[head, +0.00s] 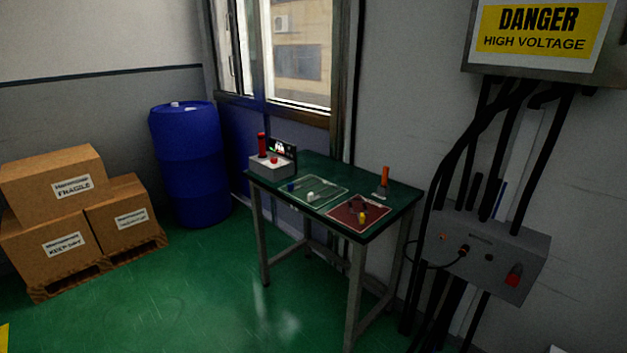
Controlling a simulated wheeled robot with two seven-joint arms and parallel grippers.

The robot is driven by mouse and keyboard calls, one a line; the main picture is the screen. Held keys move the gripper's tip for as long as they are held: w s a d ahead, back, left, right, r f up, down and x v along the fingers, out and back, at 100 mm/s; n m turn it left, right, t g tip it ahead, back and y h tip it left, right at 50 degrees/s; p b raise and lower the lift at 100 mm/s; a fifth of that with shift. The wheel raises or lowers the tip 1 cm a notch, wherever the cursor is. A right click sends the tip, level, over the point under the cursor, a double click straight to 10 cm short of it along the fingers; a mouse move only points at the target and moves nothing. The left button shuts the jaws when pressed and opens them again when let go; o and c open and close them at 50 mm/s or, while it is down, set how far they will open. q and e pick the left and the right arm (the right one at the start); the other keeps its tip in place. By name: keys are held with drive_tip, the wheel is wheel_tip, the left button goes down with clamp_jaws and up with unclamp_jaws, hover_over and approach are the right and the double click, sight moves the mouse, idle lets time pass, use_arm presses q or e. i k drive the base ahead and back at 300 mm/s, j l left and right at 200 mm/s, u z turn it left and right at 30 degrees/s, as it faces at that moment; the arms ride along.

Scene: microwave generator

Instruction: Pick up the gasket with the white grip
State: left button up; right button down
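A green-topped table (336,174) stands against the wall near the window. A small object with a white part (310,196), which looks like the white grip, lies on a clear tray or mat (327,203) on the table. The gasket itself is too small to make out. Neither of my grippers is in view.
A grey box with a red cylinder (262,145) and an orange-handled item (384,177) stand on the table. A blue barrel (190,165) and stacked cartons (55,180) stand left. A grey electrical box (492,262) with cables is right. Green floor in front is clear.

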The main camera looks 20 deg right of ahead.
sight(311, 199)
drive_tip(key=i+j+z, duration=0.1)
drive_tip(key=i+z, duration=0.3)
drive_tip(key=i+j+z, duration=0.25)
drive_tip(key=i+z, duration=0.2)
drive_tip(key=i+j+z, duration=0.4)
